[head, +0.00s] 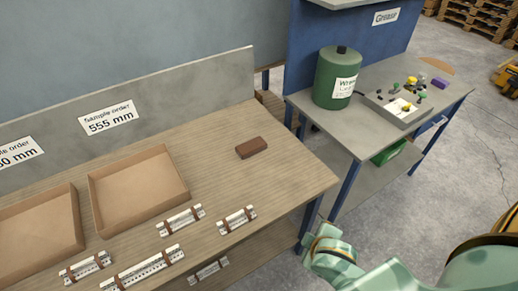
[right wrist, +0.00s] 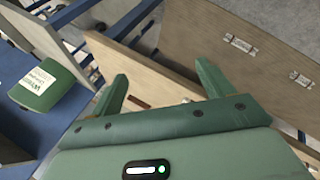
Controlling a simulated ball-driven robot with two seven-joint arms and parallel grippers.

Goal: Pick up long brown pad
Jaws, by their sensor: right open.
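A brown block-like pad (head: 251,148) lies flat on the wooden table, right of the cardboard boxes, in the head view. My right gripper (right wrist: 162,82) is open and empty, its two green fingers wide apart in the right wrist view. A small reddish-brown piece (right wrist: 137,101) shows low between the fingers, mostly hidden by the gripper body; it may be the pad. In the head view my right arm is at the lower right, beside the table's right corner, apart from the pad. My left gripper is not in view.
Open cardboard boxes (head: 175,194) stand at the left. Several white strips with brown bands, such as one (head: 237,220), lie along the front. A green canister (head: 328,85) and a control box (head: 392,108) stand on the grey side table (head: 445,88). Table space around the pad is clear.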

